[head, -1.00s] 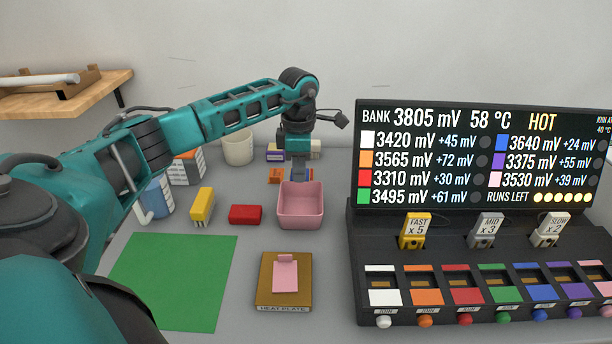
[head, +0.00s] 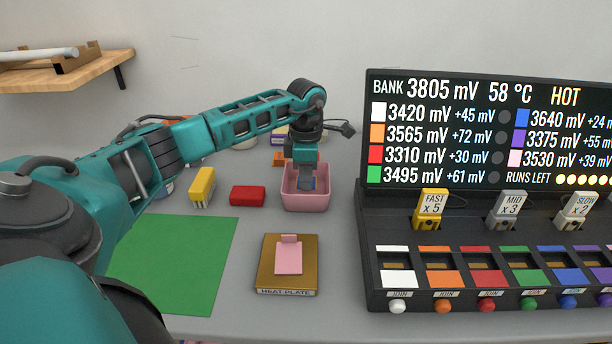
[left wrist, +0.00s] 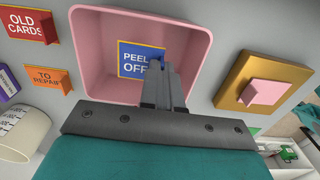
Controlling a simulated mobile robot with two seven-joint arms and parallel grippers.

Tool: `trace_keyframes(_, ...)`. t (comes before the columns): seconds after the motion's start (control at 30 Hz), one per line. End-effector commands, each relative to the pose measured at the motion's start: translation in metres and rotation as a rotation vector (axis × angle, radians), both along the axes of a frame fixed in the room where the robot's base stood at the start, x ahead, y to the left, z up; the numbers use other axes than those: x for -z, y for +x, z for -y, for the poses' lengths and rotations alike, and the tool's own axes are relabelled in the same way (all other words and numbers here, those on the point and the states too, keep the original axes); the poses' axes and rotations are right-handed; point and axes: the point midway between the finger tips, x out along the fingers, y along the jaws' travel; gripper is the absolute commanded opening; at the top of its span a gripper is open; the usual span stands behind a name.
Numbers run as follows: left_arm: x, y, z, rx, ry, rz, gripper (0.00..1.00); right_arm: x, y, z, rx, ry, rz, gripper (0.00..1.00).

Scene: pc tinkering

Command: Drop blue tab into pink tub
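The blue tab (left wrist: 140,60), marked "PEEL OFF", shows over the pink tub's floor in the left wrist view. In the head view a bit of the blue tab (head: 308,184) shows within the tub's rim. The pink tub (head: 306,202) stands upright on the table; it also shows in the left wrist view (left wrist: 95,55). My left gripper (head: 306,184) reaches down into the tub. Its fingers (left wrist: 160,68) are close together on the tab's raised edge. I cannot tell whether the tab touches the tub floor. My right gripper is out of view.
A red block (head: 248,196) and a yellow block (head: 202,186) stand left of the tub. The heat plate (head: 266,277) with a pink tab (head: 289,260) lies in front. A green mat (head: 175,265) lies front left. The black console (head: 370,255) stands right.

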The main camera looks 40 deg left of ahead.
Motion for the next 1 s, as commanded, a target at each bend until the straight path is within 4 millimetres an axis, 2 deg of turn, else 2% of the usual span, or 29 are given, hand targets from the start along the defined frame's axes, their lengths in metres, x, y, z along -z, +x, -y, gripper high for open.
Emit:
trace_keyframes(0.1,0.0068,0.0001,0.0001,0.000,0.000,0.000,0.00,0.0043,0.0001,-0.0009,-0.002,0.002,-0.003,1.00)
trace_keyframes(0.47,0.0073,0.0000,0.0000,0.000,0.000,0.000,0.00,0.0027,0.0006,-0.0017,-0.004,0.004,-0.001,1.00)
trace_keyframes(0.5,0.0073,0.0000,0.0000,0.000,0.000,0.000,0.06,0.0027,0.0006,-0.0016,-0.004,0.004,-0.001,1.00)
trace_keyframes(0.77,0.0072,0.0000,0.0000,0.000,0.000,0.000,0.31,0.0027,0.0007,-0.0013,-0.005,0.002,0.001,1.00)
trace_keyframes(1.0,0.0066,0.0000,-0.0001,0.000,0.000,0.000,0.32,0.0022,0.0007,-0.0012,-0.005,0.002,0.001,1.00)
